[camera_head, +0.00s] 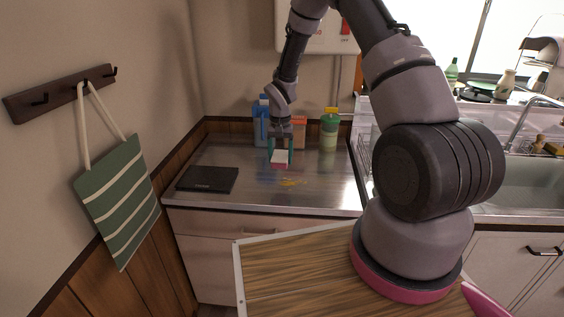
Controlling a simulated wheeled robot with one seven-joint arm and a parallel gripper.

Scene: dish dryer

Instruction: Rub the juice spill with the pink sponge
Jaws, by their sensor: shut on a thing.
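My gripper (281,153) reaches down over the metal counter (325,186) in the head view. It is shut on the pink sponge (280,161), which shows a pale upper face and a pink lower edge between the fingers. The yellow-orange juice spill (292,182) lies on the counter in front of the sponge, a little to its right. The sponge and the spill look apart in the picture. I cannot tell whether the sponge touches the counter.
A black flat board (208,179) lies left of the spill. Blue bottles (261,122), an orange container (299,131) and a green bottle with a yellow cap (329,130) stand at the back. A sink (530,185) is at right. The counter's front right is clear.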

